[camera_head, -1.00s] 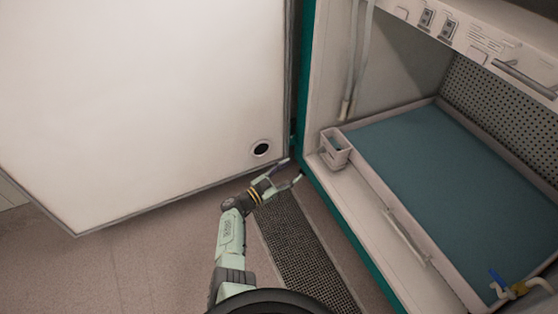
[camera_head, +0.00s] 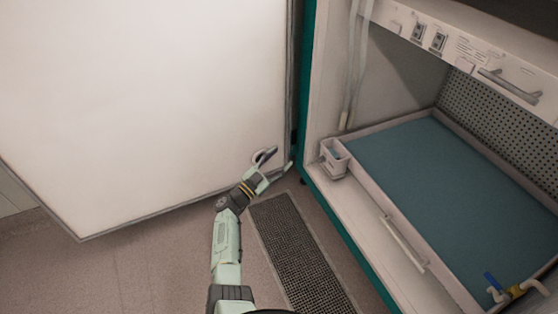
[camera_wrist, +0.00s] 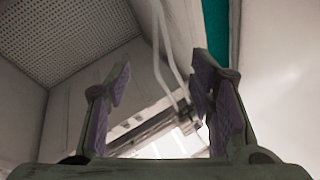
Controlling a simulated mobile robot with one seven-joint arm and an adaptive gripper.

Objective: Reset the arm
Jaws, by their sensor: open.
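My gripper (camera_head: 275,163) is open and empty in the head view. It is in front of the lower right part of the open white chamber door (camera_head: 150,95), to the left of the chamber's teal frame. Beyond the fingers are the chamber's inside wall and pale hanging tubes (camera_wrist: 165,55).
The open chamber holds a blue-bottomed tray (camera_head: 450,185), with a small white box (camera_head: 335,158) at its left corner. A floor grate (camera_head: 295,250) lies below the opening.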

